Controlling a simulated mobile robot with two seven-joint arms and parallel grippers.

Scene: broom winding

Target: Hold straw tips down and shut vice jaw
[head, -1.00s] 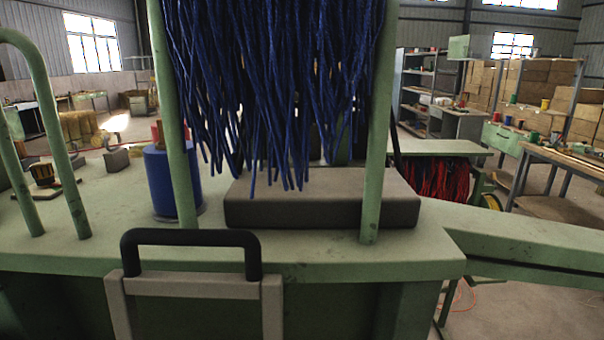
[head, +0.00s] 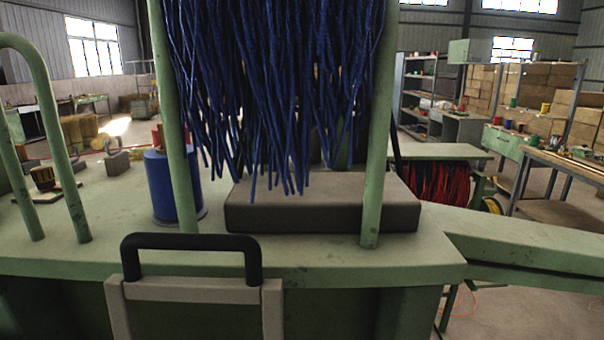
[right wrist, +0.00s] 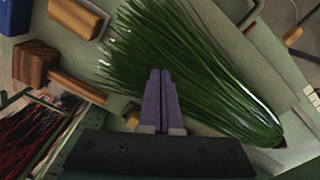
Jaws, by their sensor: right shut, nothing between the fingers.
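Blue straw (head: 280,90) hangs in loose strands in the head view. Its tips reach down in front of a dark grey-brown block (head: 320,212), and I cannot tell whether they touch it. In the right wrist view a bundle of long green straw (right wrist: 205,75) lies across a pale surface, tips fanned to the upper left and gathered at the lower right. My right gripper (right wrist: 161,74) is shut and empty, its purple fingers side by side in front of the green straw; contact is unclear. I cannot make out the vice jaw for certain. My left gripper is not in view.
Two green posts (head: 377,130) flank the blue straw. A black handle (head: 190,240) stands at the front of the green bench (head: 330,262). A blue cylinder (head: 172,187) stands left. In the right wrist view, wooden blocks (right wrist: 36,63) lie left of the green straw.

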